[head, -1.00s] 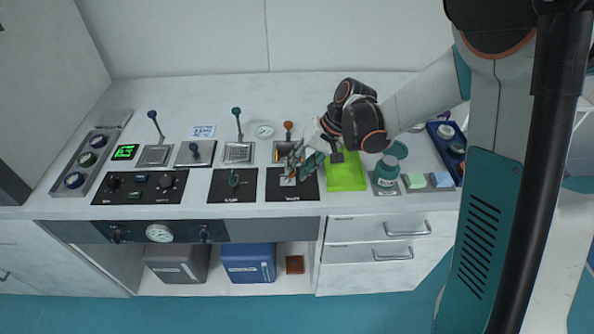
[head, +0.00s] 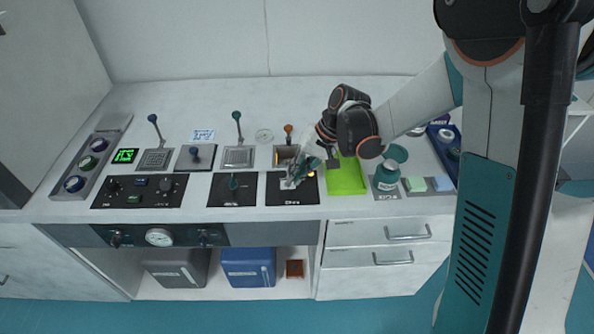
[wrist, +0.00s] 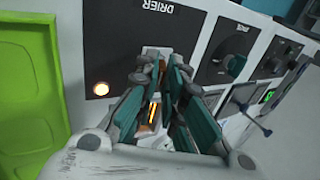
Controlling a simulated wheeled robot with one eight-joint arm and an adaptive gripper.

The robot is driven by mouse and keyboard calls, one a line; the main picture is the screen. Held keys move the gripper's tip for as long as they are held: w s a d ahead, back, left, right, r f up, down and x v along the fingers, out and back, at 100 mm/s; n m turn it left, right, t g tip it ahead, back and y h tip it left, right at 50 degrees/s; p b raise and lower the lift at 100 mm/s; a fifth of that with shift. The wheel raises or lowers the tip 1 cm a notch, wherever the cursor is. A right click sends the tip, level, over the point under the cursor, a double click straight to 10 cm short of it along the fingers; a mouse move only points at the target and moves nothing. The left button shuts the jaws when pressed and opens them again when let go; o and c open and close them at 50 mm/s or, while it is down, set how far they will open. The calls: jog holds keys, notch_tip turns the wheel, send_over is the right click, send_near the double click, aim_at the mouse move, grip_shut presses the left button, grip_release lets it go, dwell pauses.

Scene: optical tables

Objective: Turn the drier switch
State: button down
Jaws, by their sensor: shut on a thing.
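The black drier panel (head: 305,196) lies on the bench, left of the green tray. In the wrist view the panel (wrist: 125,45) shows the word DRIER and a lit orange lamp (wrist: 100,88). My gripper (head: 289,183) reaches down onto the panel from the upper right. In the wrist view its fingers (wrist: 158,72) are closed around the drier switch, whose pale part (wrist: 157,50) shows just beyond the fingertips. The rest of the switch is hidden by the fingers. Behind the panel is a small box with a glowing orange inside (wrist: 152,110), partly covered by the gripper.
A similar panel with a teal knob (head: 233,183) is to the left. The green tray (head: 346,178), a teal jar (head: 386,176) and a blue tray (head: 440,160) are to the right. Levers, including an orange-topped one (head: 288,130), stand behind.

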jog(key=shift+a+r+h+p, duration=0.35)
jog(key=shift+a+h+p, duration=0.3)
jog(key=shift+h, duration=0.45)
jog(key=a+h, duration=0.1)
jog(key=h, duration=0.1)
jog(key=shift+a+h, duration=0.1)
jog(key=shift+h, duration=0.3)
jog(key=h, duration=0.1)
jog(key=a+h, duration=0.2)
jog(key=h, duration=0.1)
jog(key=shift+w+f, duration=0.1)
jog(key=shift+f, duration=0.15)
jog(key=shift+a+f+h+b, duration=0.15)
jog(key=shift+a+h+b, duration=0.15)
jog(key=shift+h+b, duration=0.65)
jog(key=shift+h, duration=0.45)
jog(key=c, duration=1.7)
grip_release()
